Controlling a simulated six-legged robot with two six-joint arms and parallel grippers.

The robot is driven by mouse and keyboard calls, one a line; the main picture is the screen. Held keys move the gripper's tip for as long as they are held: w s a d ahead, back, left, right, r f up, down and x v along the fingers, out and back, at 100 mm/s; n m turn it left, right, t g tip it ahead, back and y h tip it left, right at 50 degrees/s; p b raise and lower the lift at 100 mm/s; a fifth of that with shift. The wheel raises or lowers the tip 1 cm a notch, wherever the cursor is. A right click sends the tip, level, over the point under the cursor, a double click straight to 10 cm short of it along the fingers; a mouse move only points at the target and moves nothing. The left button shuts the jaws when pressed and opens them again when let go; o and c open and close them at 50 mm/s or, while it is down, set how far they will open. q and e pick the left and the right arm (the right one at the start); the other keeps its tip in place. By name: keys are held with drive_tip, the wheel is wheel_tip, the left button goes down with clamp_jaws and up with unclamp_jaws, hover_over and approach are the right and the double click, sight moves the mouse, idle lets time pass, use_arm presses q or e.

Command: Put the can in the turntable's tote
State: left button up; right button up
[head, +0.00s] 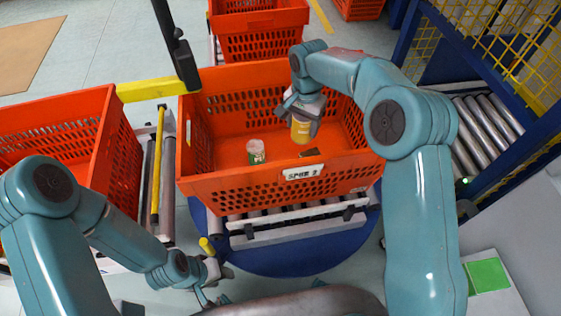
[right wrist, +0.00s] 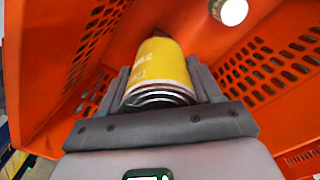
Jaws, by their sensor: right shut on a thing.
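A yellow can (head: 300,129) is between the fingers of my right gripper (head: 302,110), inside the orange tote (head: 235,183) on the blue turntable (head: 290,262). In the right wrist view the yellow can (right wrist: 160,72) sits between both fingers, and my right gripper (right wrist: 165,85) is shut on it. Orange tote walls surround it there. Whether the can touches the tote floor I cannot tell. My left gripper (head: 215,280) is low, in front of the turntable and outside the tote; its finger gap is not clear.
A white and green can (head: 256,152) and a small brown item (head: 309,153) are in the turntable's tote. Another orange tote (head: 62,143) stands at the left, and one (head: 258,30) behind. A roller conveyor (head: 485,130) and blue frame are at the right.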

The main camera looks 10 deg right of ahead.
sight(296, 137)
drive_tip(key=f, duration=0.1)
drive_tip(key=a+f, duration=0.1)
drive_tip(key=f+b, duration=0.1)
drive_tip(key=shift+s+a+f, duration=0.15)
drive_tip(key=shift+a+f, duration=0.1)
drive_tip(key=shift+s+a+f, duration=0.1)
drive_tip(key=shift+s+f, duration=0.15)
drive_tip(key=shift+f, duration=0.3)
wheel_tip(296, 137, down, 20)
drive_tip(key=shift+a+r+b, duration=0.1)
drive_tip(key=shift+b, duration=0.5)
drive_tip(key=shift+f, duration=0.25)
drive_tip(key=o, duration=1.3)
drive_tip(key=shift+r, duration=0.1)
